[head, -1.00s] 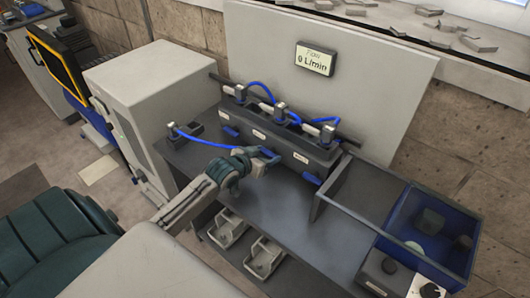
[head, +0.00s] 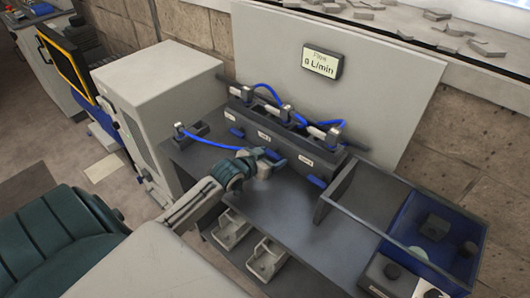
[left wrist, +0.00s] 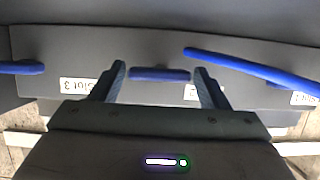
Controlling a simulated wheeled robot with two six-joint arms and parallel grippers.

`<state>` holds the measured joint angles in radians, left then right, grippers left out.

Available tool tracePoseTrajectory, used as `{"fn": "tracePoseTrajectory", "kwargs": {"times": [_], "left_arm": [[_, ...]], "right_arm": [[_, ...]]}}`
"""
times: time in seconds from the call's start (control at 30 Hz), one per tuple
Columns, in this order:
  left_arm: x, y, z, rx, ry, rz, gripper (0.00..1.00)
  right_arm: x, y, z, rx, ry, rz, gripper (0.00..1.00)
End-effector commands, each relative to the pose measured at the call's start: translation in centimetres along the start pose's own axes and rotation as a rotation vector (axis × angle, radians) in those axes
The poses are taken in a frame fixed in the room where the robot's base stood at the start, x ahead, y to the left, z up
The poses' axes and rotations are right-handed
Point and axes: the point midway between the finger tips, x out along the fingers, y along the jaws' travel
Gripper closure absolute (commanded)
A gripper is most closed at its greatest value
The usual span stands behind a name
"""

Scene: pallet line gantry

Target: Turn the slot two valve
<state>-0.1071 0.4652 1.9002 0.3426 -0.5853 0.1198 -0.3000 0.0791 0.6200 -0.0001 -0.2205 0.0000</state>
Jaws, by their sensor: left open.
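The slot two valve's blue bar handle (left wrist: 160,74) is the middle one on the dark valve box (head: 288,150). It lies level across the left wrist view. My left gripper (left wrist: 159,75) is open, with one finger at each end of the handle and a visible gap at both sides. In the head view my left gripper (head: 268,156) is at the front of the box. The label (left wrist: 195,92) by the handle is too blurred to read fully. The flow display (head: 322,62) reads 0 L/min. My right gripper is not in view.
A blue hose (left wrist: 250,70) crosses the box face right of the gripper. Another blue handle, by the Slot 3 label (left wrist: 88,87), is at the left (left wrist: 20,67). A blue bin (head: 441,234) stands at right. The bench top (head: 290,215) before the box is mostly clear.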

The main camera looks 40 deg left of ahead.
Motion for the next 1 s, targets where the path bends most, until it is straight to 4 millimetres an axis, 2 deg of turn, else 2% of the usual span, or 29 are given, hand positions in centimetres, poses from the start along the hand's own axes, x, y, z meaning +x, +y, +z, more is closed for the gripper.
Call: {"fn": "tracePoseTrajectory", "kwargs": {"times": [0.17,0.4,0.6,0.8,1.0], "left_arm": [[-2.3,0.0,0.2,0.007,-0.002,0.000,0.31],[-7.0,0.0,0.2,0.008,-0.004,0.000,0.31],[-9.6,0.0,0.1,0.005,-0.004,-0.001,0.31],[-10.5,0.0,0.1,0.001,-0.002,0.000,0.31],[-10.6,0.0,0.1,0.000,-0.001,0.000,0.31]], "right_arm": [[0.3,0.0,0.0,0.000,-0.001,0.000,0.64],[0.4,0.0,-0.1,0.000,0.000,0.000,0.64],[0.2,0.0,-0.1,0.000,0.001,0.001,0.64],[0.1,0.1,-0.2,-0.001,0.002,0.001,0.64],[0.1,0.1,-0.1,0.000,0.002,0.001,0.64]]}}
